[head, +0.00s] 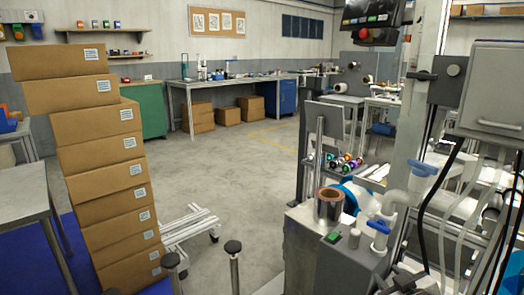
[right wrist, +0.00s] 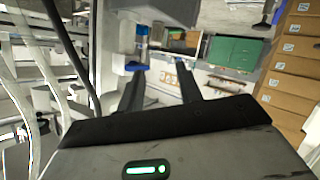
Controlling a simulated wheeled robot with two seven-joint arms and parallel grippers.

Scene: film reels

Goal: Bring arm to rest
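My right gripper (right wrist: 160,72) shows in the right wrist view. Its two dark fingers stand apart with nothing between them, and its grey body with a lit green lamp fills the bottom of that view. I cannot clearly make out either gripper in the head view. My left gripper is not in view. A brown film reel (head: 329,204) sits on top of a grey machine housing (head: 318,262) at the lower right of the head view.
A tall, leaning stack of cartons (head: 105,165) stands at the left; cartons (right wrist: 292,65) also show in the wrist view. Hoses and cables (head: 450,215) hang at the right. Several small coloured reels (head: 345,162) lie behind the housing. The middle floor (head: 245,180) is clear.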

